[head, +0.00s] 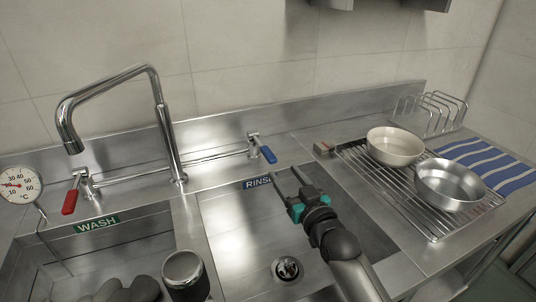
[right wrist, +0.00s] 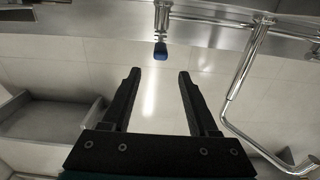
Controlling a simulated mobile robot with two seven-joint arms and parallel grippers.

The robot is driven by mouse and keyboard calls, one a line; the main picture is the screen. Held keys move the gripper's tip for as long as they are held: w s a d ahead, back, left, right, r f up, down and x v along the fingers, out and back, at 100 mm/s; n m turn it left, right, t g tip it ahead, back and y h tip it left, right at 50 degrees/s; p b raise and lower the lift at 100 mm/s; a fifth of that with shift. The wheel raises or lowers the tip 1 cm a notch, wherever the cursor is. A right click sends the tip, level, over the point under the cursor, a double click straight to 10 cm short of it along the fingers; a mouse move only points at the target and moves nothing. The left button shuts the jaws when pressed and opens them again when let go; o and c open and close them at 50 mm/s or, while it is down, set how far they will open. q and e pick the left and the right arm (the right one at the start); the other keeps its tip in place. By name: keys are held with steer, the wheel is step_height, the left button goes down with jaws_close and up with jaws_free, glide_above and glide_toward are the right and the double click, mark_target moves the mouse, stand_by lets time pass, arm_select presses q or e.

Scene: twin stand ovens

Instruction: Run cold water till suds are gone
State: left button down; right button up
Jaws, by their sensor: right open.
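The blue cold lever (head: 268,154) sits on the tap's right valve at the back ledge; it also shows in the right wrist view (right wrist: 160,51). My right gripper (head: 287,173) is open and empty over the rinse basin (head: 228,222), short of the lever. In the right wrist view the lever lies beyond and between the fingertips (right wrist: 158,72), apart from them. The red lever (head: 70,200) is on the left valve. The spout (head: 70,138) hangs toward the wash basin (head: 75,250), with no stream visible. No suds show in the rinse basin. My left gripper is out of view.
A drain (head: 287,268) is in the rinse basin floor. A dark cylinder (head: 186,272) with a pale rim stands near the divider, beside dark rounded shapes I cannot identify. A cream bowl (head: 396,145) and a metal bowl (head: 450,184) sit on the wire rack at right.

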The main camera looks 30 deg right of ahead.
mark_target(268, 152)
steer(key=w, duration=0.3)
steer(key=w+b, duration=0.1)
steer(key=w, duration=0.2)
steer(key=w+b, duration=0.1)
steer(key=w, duration=0.2)
steer(key=shift+w+d, duration=0.25)
steer(key=shift+w, duration=0.7)
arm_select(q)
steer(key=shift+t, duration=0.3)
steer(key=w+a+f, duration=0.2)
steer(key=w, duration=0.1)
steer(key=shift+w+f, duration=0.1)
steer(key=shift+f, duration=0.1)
arm_select(e)
steer(key=shift+w, duration=0.15)
steer(key=c, duration=0.5)
jaws_close()
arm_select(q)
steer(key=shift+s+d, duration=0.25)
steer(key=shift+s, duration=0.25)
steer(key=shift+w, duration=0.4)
